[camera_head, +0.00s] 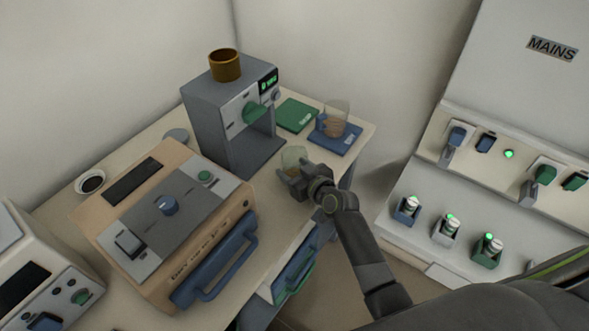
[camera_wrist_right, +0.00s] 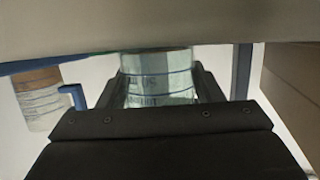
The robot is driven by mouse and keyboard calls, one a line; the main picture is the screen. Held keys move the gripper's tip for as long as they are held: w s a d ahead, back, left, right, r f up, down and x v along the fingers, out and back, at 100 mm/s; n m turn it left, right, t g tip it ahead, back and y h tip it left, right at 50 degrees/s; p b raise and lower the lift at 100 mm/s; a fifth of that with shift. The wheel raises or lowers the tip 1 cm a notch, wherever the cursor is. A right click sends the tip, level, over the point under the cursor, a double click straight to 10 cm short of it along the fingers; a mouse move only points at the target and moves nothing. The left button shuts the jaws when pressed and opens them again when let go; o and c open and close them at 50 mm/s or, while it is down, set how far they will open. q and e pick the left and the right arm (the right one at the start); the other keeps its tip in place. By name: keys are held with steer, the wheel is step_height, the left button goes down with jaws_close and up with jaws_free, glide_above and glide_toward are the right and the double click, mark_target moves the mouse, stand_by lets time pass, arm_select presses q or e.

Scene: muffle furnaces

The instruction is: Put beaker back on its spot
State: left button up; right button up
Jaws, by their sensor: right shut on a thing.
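A clear glass beaker (camera_head: 293,157) stands upright by the table's right side, in front of the grey machine. My right gripper (camera_head: 291,174) is shut on it. In the right wrist view the beaker (camera_wrist_right: 158,80) with printed markings sits between my right gripper's dark fingers (camera_wrist_right: 158,92). I cannot tell whether its base touches the table. A green mat (camera_head: 294,115) is bare behind it, at the table's back. A blue mat (camera_head: 347,140) at the far right corner bears a jug (camera_head: 336,117) with brown contents and a blue handle. My left gripper is not in view.
The grey machine (camera_head: 220,122) with a brown cup (camera_head: 225,65) on top stands left of the green mat. A tan furnace (camera_head: 165,225) with a blue handle is in front. The wall panel with switches (camera_head: 500,160) is to the right.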

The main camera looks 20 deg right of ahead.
steer(key=shift+f, duration=0.15)
steer(key=o, duration=1.4)
steer(key=shift+r, duration=0.35)
steer(key=b+v, duration=0.1)
steer(key=v, duration=1.1)
steer(key=shift+f, duration=0.1)
steer(key=shift+s, duration=0.1)
